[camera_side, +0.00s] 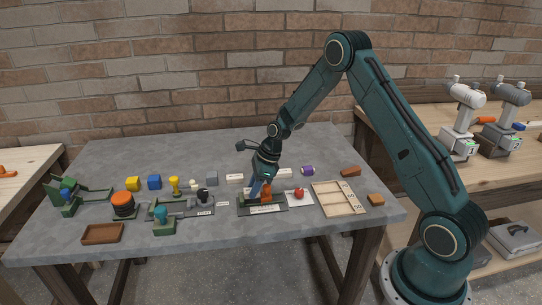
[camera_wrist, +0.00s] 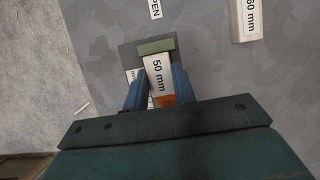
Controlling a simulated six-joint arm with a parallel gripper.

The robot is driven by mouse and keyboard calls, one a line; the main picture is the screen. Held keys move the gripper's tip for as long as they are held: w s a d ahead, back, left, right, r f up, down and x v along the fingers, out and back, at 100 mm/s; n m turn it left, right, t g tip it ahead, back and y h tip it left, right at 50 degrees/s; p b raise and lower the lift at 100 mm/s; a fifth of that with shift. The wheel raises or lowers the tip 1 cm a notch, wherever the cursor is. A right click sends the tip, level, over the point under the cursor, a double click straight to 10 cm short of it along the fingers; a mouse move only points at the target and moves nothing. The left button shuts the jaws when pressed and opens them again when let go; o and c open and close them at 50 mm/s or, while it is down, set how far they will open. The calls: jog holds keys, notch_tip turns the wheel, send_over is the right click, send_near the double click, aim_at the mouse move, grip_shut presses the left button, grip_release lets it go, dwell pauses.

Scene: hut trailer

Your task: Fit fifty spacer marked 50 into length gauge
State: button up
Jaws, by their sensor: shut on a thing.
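The white spacer marked 50 mm (camera_wrist: 158,72) is between the two blue fingers of my gripper (camera_wrist: 157,92), which is shut on it. In the wrist view the spacer lies over the dark length gauge (camera_wrist: 128,54), its far end close to the green end block (camera_wrist: 156,46). An orange part (camera_wrist: 166,100) shows at its near end. I cannot tell whether the spacer rests on the gauge's floor. In the side view my gripper (camera_side: 261,190) points down at the gauge (camera_side: 283,207), and the fingers and gauge parts hide the spacer.
A block marked 60 mm (camera_wrist: 248,18) lies apart at the wrist view's upper right. Pale blocks (camera_side: 235,179) stand behind the gauge. A red item on a white card (camera_side: 299,197) and a wooden tray (camera_side: 349,210) are to the right. A dark fixture (camera_side: 200,211) is to the left.

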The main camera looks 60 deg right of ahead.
jog(key=shift+f, duration=1.05)
dwell(0.8)
jog(key=o, duration=1)
jog(key=v, duration=1.2)
jog(key=shift+d+r, duration=0.1)
jog(key=shift+r, duration=0.2)
jog(key=shift+s+d+r, duration=0.1)
jog(key=shift+s+r, duration=0.15)
jog(key=shift+r, duration=0.3)
